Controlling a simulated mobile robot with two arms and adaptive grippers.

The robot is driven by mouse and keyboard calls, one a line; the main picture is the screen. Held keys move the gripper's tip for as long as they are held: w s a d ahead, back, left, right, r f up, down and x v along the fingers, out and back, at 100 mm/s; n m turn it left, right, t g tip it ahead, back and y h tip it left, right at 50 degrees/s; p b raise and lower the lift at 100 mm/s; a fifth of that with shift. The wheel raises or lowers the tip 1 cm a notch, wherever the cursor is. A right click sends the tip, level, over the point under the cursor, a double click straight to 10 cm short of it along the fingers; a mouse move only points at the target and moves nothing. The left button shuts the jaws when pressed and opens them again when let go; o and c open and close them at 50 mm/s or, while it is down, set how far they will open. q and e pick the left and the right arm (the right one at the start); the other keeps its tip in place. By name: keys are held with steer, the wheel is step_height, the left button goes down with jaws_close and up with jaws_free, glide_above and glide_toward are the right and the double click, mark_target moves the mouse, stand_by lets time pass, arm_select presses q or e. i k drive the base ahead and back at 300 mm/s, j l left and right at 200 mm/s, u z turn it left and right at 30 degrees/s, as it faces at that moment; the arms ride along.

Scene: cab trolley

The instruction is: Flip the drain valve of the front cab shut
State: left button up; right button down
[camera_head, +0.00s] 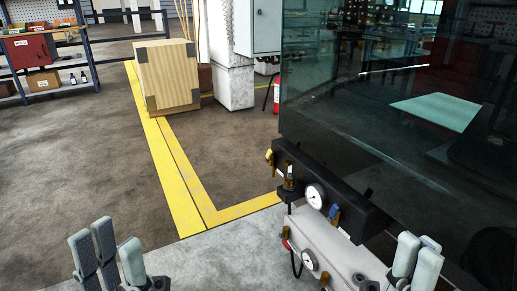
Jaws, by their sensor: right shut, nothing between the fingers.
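The cab (380,90) is a large dark-glass box at the right. Along its lower edge runs a black block (345,190) with a round white gauge (315,196), a small yellow handle (269,156) at its left end and a blue-handled valve (334,212). Below it, a grey block (335,250) carries a second gauge (309,260) and a small red-tipped lever (287,245). I cannot tell which handle is the drain valve. My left gripper (117,246) is at bottom left, empty, its fingers apart. My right gripper (417,258) is shut and empty, in front of the grey block's right end.
A wooden crate (167,76) stands on the floor by yellow floor lines (165,160). A shelf rack (45,60) is at the far left. A white pillar (231,80) and grey cabinet (257,27) stand behind. The floor between my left gripper and the crate is clear.

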mark_target(269, 153)
steer(key=i+j, duration=0.2)
steer(key=j, duration=0.2)
steer(key=i+j+z, duration=0.1)
steer(key=j, duration=0.3)
steer(key=i+j, duration=0.2)
steer(key=j, duration=0.2)
steer(key=i+j+z, duration=0.1)
steer(key=j, duration=0.35)
steer(key=i+j, duration=0.25)
steer(key=j, duration=0.15)
steer(key=i+j+z, duration=0.1)
steer(key=j, duration=0.35)
steer(key=i+j, duration=0.15)
steer(key=j, duration=0.25)
steer(key=i+j+z, duration=0.1)
steer(key=j, duration=0.35)
steer(key=i, duration=0.05)
